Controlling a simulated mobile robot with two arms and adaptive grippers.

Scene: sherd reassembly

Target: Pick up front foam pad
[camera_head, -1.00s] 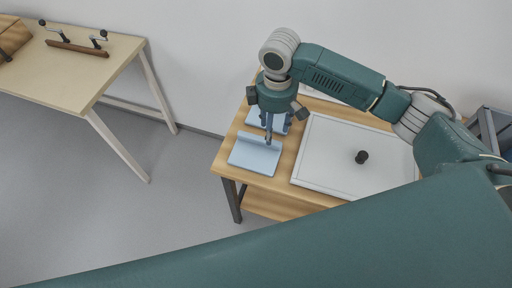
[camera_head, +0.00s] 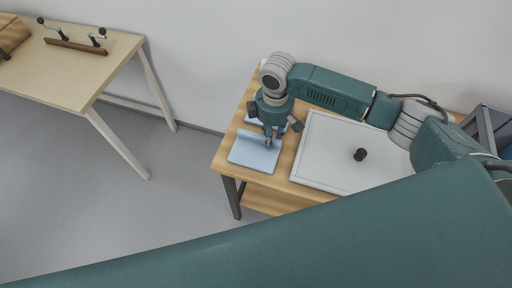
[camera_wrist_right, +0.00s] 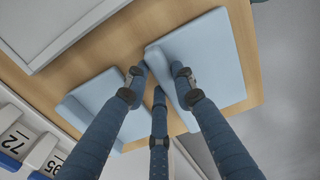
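The front foam pad (camera_head: 254,154) is a light blue pad with a raised ridge along its far edge. It lies flat at the near left corner of the wooden table. In the right wrist view the front foam pad (camera_wrist_right: 218,62) is at upper right. My right gripper (camera_head: 271,139) points down at its ridge. In the right wrist view, the right gripper (camera_wrist_right: 160,76) has its fingers spread, with the ridge edge between the tips; firm contact cannot be seen. A second blue pad (camera_wrist_right: 92,112) lies behind, mostly hidden by the gripper in the head view. My left gripper is not in view.
A white framed board (camera_head: 330,168) with a black knob (camera_head: 360,154) lies to the right on the wooden table (camera_head: 232,133). Numbered white labels (camera_wrist_right: 12,140) show at the wrist view's left. A separate table (camera_head: 85,75) stands at far left, across open floor.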

